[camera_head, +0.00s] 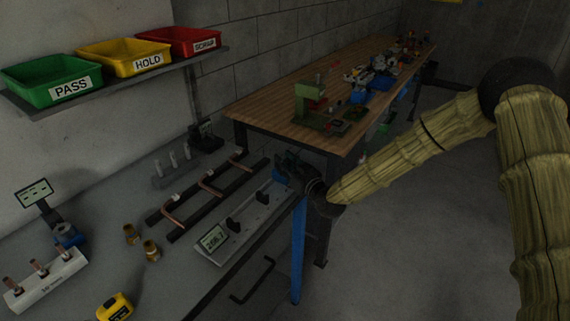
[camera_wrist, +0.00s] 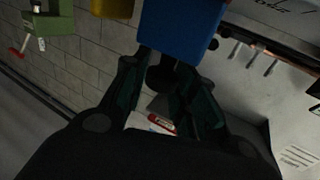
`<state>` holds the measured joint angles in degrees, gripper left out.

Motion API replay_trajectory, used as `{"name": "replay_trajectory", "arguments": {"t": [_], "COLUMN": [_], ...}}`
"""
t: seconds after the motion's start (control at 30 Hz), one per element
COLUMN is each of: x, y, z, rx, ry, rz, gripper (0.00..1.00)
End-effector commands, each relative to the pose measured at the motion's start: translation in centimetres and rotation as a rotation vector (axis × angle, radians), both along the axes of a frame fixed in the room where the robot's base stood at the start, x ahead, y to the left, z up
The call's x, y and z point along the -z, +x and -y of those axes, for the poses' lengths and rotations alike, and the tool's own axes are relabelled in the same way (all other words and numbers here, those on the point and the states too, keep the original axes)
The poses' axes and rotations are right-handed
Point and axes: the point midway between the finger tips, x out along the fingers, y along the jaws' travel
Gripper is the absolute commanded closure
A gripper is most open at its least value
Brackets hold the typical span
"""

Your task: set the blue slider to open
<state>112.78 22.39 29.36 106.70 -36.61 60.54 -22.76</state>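A large blue block (camera_wrist: 180,28) fills the top middle of the wrist view and appears to be the slider. A round black knob (camera_wrist: 160,77) shows just below it. My gripper (camera_wrist: 162,72) has its two dark green fingers on either side of the knob. Their tips are close to it, but I cannot tell whether they touch it. In the head view, my gripper (camera_head: 287,166) is at the far end of the grey fixture, with a small blue part (camera_head: 281,177) beside its fingers. The gripper and arm partly hide that end, and no open mark is readable.
The grey fixture (camera_head: 240,228) carries black supports and a small display (camera_head: 212,239). Black rails with copper tubes (camera_head: 205,190) lie left of it. A wooden workbench (camera_head: 290,95) stands behind. Labelled bins (camera_head: 70,88) sit on a wall shelf. The floor at right is mostly clear.

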Motion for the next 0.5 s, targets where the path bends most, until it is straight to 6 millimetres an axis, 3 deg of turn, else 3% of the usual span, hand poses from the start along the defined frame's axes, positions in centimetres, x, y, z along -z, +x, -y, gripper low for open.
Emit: {"name": "replay_trajectory", "arguments": {"t": [0.1, 0.5], "x": [0.06, 0.00], "y": [-0.02, -0.49], "z": [0.00, 0.23], "rx": [0.000, -0.001], "ry": [-0.001, 0.000], "rz": [-0.001, 0.000], "gripper": [0.53, 0.53]}}
